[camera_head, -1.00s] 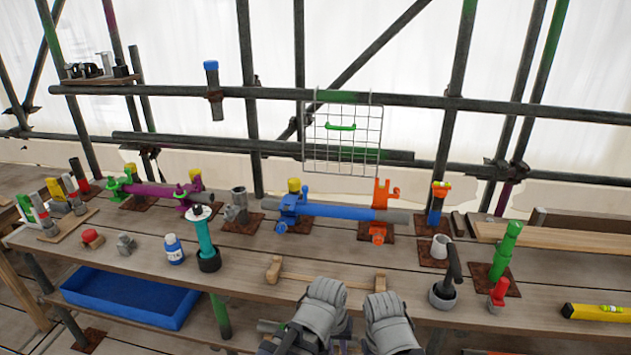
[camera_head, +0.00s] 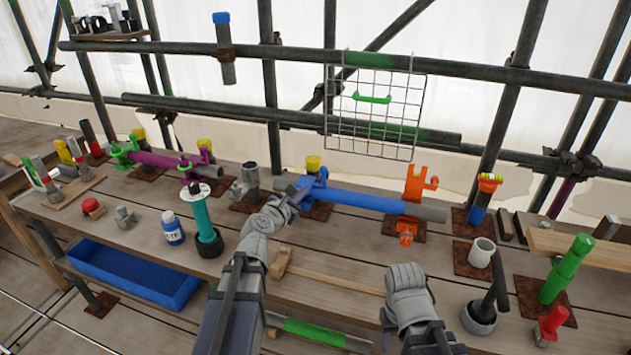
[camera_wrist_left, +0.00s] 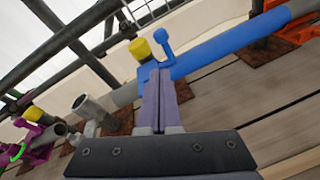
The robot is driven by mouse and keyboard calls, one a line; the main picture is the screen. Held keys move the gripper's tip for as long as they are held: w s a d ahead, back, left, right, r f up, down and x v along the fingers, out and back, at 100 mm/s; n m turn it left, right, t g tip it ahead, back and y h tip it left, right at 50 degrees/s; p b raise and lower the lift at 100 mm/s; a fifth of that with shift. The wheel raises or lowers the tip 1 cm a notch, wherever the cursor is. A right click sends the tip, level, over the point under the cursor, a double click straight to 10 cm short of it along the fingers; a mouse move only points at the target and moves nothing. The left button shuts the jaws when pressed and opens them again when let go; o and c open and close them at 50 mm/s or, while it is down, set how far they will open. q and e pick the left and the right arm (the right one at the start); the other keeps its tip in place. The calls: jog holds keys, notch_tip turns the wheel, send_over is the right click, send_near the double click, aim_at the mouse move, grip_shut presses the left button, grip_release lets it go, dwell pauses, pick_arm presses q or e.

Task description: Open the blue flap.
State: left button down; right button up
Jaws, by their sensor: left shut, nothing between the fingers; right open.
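The blue flap (camera_wrist_left: 165,52) shows in the left wrist view as a blue lever with a ball end, standing up at the left end of a blue tube (camera_wrist_left: 215,47). In the head view the blue tube (camera_head: 360,198) lies across the bench, and the blue fitting (camera_head: 317,182) is at its left end. My left gripper (camera_head: 294,196) is shut and empty, its tips right at the near side of this fitting. In the left wrist view its fingers (camera_wrist_left: 162,80) overlap the flap's base; I cannot tell whether they touch. My right gripper (camera_head: 405,272) is open, over the bench's front.
A yellow cap (camera_wrist_left: 139,48) stands beside the flap. An orange clamp (camera_head: 415,190) holds the tube's right end. A grey pipe stub (camera_head: 248,176) and a teal cylinder (camera_head: 206,222) stand to the left. A wire panel (camera_head: 375,110) hangs behind. A wooden-ended bar (camera_head: 325,277) lies in front.

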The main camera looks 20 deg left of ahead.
pick_arm(q)
jog(key=b+x, duration=0.2)
jog(key=x, duration=0.8)
